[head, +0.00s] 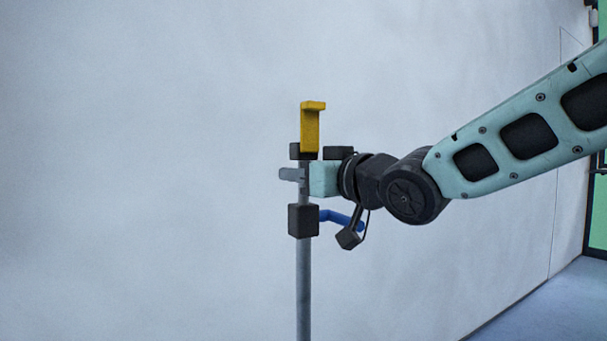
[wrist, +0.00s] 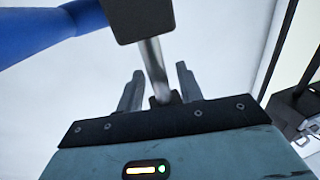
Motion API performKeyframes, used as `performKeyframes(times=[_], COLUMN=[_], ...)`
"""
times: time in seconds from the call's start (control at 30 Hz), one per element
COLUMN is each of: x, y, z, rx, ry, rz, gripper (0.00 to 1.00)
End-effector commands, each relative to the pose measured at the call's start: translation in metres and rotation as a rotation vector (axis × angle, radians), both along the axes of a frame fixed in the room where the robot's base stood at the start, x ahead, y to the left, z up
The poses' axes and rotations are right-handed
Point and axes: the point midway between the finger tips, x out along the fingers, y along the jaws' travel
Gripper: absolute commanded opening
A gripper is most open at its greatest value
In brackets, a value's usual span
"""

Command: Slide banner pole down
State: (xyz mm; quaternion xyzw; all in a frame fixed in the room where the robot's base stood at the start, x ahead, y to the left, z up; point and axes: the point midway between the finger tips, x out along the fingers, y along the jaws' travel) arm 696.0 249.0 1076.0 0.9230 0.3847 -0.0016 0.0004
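The banner pole (head: 303,290) is a thin grey upright pole in the head view. It carries a black block (head: 303,220) with a blue handle (head: 340,217) and, higher up, a yellow hooked piece (head: 310,130) at its top. My gripper (head: 292,174) is at the pole between the yellow piece and the lower black block. In the wrist view, my gripper (wrist: 160,76) has its two fingers apart, with the pole (wrist: 154,66) between them and gaps visible beside it. The black block (wrist: 138,18) and the blue handle (wrist: 45,35) show at the top there.
A plain pale wall (head: 150,170) stands behind the pole. The space left of the pole is clear. A green-edged doorway (head: 598,215) and blue-grey floor (head: 550,305) are at the right.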

Motion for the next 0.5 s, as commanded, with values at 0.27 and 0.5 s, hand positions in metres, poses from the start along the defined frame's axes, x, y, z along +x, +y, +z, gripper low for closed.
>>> performKeyframes(times=[0.27,0.5], x=[-0.006,-0.038], y=[-0.006,-0.039], z=[0.002,0.004], rx=[0.001,0.000], ry=[-0.003,-0.004], rz=[-0.001,-0.002], gripper=[0.36,0.36])
